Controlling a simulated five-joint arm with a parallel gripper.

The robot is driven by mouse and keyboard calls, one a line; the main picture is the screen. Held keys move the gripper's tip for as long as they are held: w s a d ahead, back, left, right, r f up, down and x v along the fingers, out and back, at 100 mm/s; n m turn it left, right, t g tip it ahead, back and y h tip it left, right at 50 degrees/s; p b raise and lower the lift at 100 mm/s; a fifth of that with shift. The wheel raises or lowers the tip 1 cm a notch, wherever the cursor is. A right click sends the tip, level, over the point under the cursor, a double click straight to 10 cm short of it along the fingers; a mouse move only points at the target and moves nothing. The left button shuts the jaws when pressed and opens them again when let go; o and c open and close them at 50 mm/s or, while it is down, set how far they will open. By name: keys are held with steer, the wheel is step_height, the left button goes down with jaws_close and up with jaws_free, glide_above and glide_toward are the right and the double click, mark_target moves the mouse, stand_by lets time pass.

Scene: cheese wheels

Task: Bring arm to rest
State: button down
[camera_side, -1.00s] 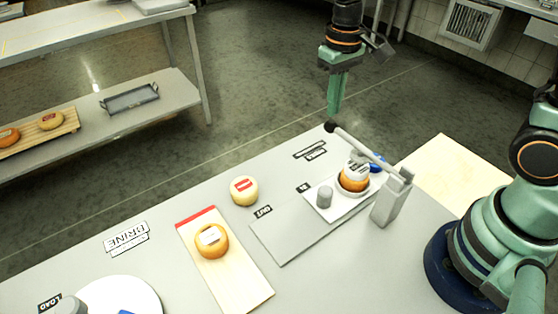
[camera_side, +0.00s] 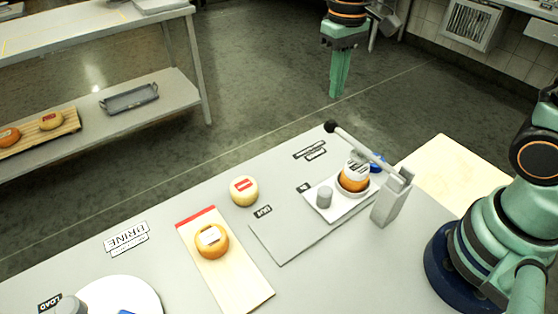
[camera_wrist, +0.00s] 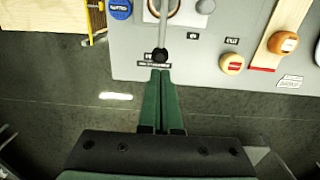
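My gripper (camera_side: 336,94) hangs with its fingers down beyond the back edge of the grey table, above the floor. It is clear of the table and touches nothing. In the wrist view, the two green fingers (camera_wrist: 163,73) lie side by side, shut with nothing between them. Their tips show near the black knob of the lever press (camera_side: 368,151). An orange cheese wheel (camera_side: 353,182) with a white top sits in the press on a white tray (camera_side: 340,209). A pale cheese (camera_side: 243,191) stands on the table, and an orange cheese (camera_side: 211,241) lies on a wooden board (camera_side: 240,289).
A white round plate (camera_side: 140,290) is at the front left. A pale board (camera_side: 455,172) lies at the right near my base. A shelf unit (camera_side: 180,92) stands at the back left with cheeses and a grey tray (camera_side: 129,98). The floor around my gripper is open.

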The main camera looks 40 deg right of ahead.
steer(key=shift+r, duration=0.25)
steer(key=shift+r, duration=0.1)
steer(key=s+d+r+t, duration=0.4)
steer(key=s+t, duration=0.1)
steer(key=s, duration=0.3)
steer(key=shift+s+t, duration=0.25)
steer(key=shift+t, duration=0.05)
steer(key=shift+r, duration=0.1)
stand_by(0.9)
